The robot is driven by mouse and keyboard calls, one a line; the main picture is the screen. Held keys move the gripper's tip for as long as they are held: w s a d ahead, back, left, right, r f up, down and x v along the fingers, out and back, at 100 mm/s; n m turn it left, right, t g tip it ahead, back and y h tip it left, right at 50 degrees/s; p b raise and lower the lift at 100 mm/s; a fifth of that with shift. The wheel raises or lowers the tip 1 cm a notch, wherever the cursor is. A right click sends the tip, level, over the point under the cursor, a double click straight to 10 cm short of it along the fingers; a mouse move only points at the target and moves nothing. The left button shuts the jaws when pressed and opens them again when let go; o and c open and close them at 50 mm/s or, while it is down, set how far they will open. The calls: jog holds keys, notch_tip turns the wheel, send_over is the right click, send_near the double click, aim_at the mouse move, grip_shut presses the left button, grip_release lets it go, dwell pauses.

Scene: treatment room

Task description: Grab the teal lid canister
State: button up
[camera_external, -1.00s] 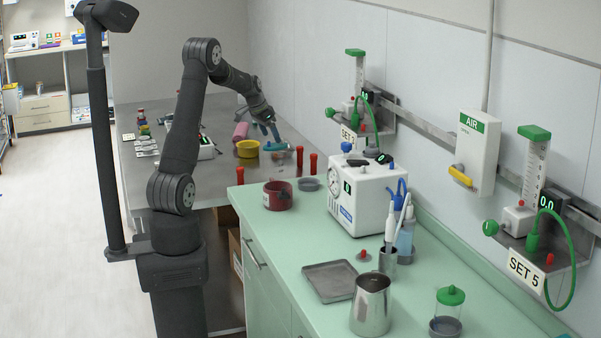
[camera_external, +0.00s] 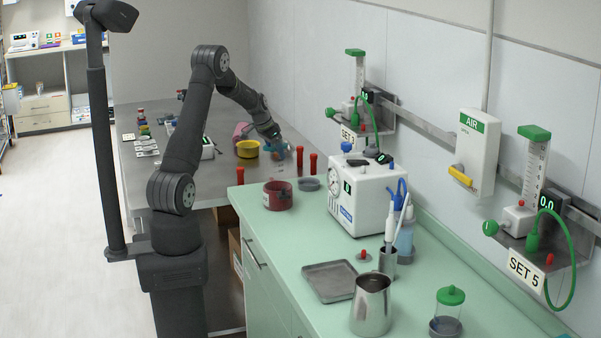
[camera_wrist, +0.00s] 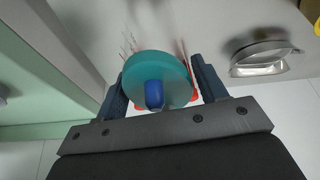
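The canister's round teal lid (camera_wrist: 173,70) with a blue knob fills the middle of the wrist view. My gripper (camera_wrist: 158,74) is open, with one finger on each side of the lid. Whether the fingers touch it I cannot tell. The canister's body is mostly hidden under the lid; some red shows around its edge. In the external view the teal canister (camera_external: 281,153) is small on the grey table, with my gripper (camera_external: 278,146) right at it, partly covering it.
Red posts (camera_external: 299,160) stand just right of the canister. A yellow bowl (camera_external: 247,149) and a pink item (camera_external: 241,130) lie to its left. A dark red pot (camera_external: 278,196) stands on the nearer green counter. A metallic dish (camera_wrist: 262,58) shows at right in the wrist view.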

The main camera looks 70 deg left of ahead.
jog(key=c, duration=0.8)
jog(key=shift+o, duration=0.2)
